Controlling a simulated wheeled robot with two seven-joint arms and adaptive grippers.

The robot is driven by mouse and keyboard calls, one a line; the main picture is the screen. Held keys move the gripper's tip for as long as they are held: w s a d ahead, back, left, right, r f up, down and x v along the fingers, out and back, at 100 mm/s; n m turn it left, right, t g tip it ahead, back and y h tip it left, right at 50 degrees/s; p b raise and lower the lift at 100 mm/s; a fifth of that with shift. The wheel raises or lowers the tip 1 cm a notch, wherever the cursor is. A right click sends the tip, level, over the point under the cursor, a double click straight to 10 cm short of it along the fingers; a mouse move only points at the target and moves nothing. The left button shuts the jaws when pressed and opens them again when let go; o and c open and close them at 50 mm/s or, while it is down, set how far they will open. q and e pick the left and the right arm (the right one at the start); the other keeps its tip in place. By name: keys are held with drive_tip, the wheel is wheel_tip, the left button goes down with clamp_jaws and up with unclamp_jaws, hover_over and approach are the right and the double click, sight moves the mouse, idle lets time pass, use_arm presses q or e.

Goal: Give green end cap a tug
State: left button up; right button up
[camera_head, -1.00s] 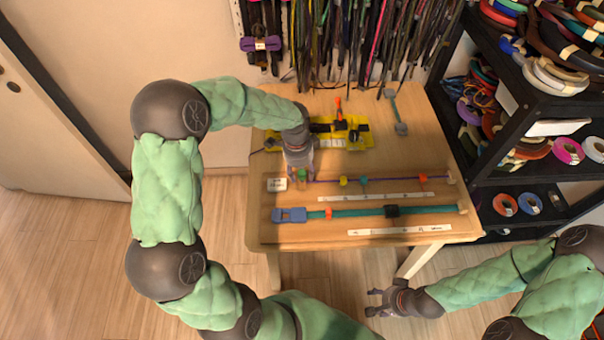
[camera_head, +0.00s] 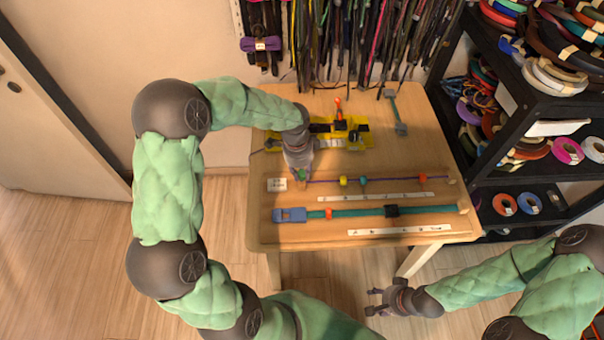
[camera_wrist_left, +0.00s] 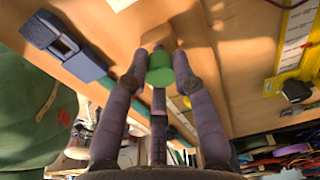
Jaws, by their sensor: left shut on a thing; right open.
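The green end cap (camera_head: 302,174) is at the left end of a thin purple cord (camera_head: 325,181) on the table. In the left wrist view the green end cap (camera_wrist_left: 160,68) sits between the fingers of my left gripper (camera_wrist_left: 160,75), which is shut on it. In the head view my left gripper (camera_head: 301,172) points down at the cord's left end. The cord carries yellow (camera_head: 343,181), teal and orange beads and ends at a tan block (camera_head: 451,181). My right gripper (camera_head: 376,301) is open and empty, low in front of the table.
A teal strap with a blue buckle (camera_head: 289,215) lies nearer the front edge. White rulers (camera_head: 376,197) lie beside the cords. A yellow tool board (camera_head: 357,136) is behind my left gripper. A black shelf (camera_head: 497,150) of rolled cords stands at the right.

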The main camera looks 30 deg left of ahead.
sight(300, 173)
use_arm(q)
drive_tip(key=shift+f, duration=0.1)
idle(0.7)
drive_tip(key=o, duration=1.2)
drive_tip(key=shift+o, duration=0.2)
drive_tip(key=shift+s+a+r+p, duration=0.1)
drive_tip(key=shift+r+p, duration=1.25)
drive_tip(key=shift+r, duration=0.15)
drive_tip(key=shift+a+r+p, duration=0.1)
drive_tip(key=shift+r+p, duration=1.25)
drive_tip(key=shift+r, duration=0.15)
